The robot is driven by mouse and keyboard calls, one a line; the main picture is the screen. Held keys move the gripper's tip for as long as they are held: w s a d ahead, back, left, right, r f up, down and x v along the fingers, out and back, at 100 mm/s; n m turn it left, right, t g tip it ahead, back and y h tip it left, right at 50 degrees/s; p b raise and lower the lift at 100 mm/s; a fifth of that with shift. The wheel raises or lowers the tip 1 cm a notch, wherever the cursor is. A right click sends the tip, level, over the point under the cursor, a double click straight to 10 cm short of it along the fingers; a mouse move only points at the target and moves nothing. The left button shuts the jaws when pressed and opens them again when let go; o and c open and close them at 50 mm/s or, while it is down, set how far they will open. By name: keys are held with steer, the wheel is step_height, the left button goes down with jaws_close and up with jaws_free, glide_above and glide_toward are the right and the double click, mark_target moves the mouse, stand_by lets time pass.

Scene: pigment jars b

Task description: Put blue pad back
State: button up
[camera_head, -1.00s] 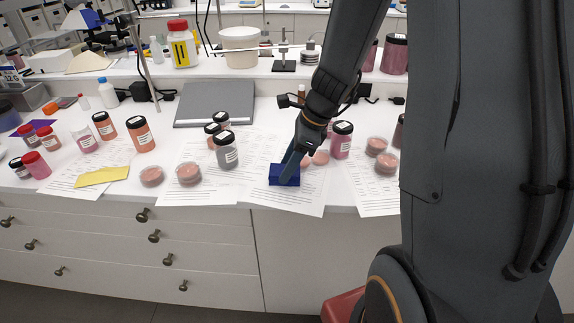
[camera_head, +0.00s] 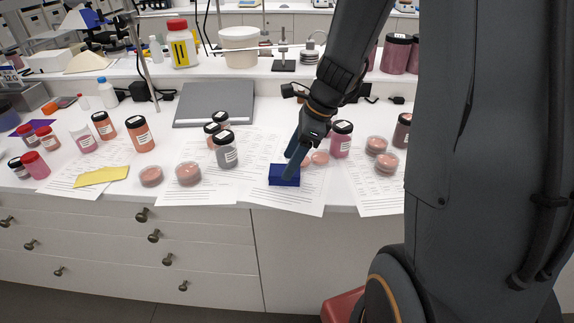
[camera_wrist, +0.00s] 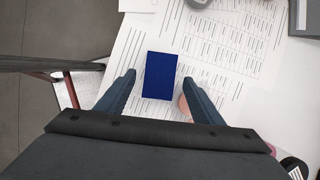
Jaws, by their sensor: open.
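The blue pad (camera_head: 283,176) is a small dark blue block on a printed sheet near the bench's front edge in the head view. In the wrist view the blue pad (camera_wrist: 160,75) shows as an upright blue rectangle on the paper. My gripper (camera_head: 292,165) is at the pad in the head view, its fingers partly overlapping it. In the wrist view my gripper (camera_wrist: 159,78) is open, with one finger on each side of the pad and visible gaps between. I cannot tell the exact height of the fingertips over the sheet.
Pinkish dishes (camera_head: 320,157) lie close behind the pad, with a magenta jar (camera_head: 341,139) to their right. A grey jar (camera_head: 225,149) and more dishes (camera_head: 188,173) stand left. A yellow pad (camera_head: 101,176) lies farther left, and a purple pad (camera_head: 37,127) behind it.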

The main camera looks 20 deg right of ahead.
steer(key=b+v, duration=0.1)
steer(key=v, duration=0.8)
steer(key=s+a+f+n+h, duration=0.2)
steer(key=s+f+n, duration=0.2)
steer(key=n, duration=0.7)
steer(key=s+a+f+n+h, duration=0.2)
steer(key=s+n, duration=0.5)
steer(key=n, duration=0.4)
step_height(320, 180, down, 2)
steer(key=shift+a+f+g, duration=0.1)
steer(key=shift+a+g, duration=0.2)
steer(key=shift+a, duration=0.2)
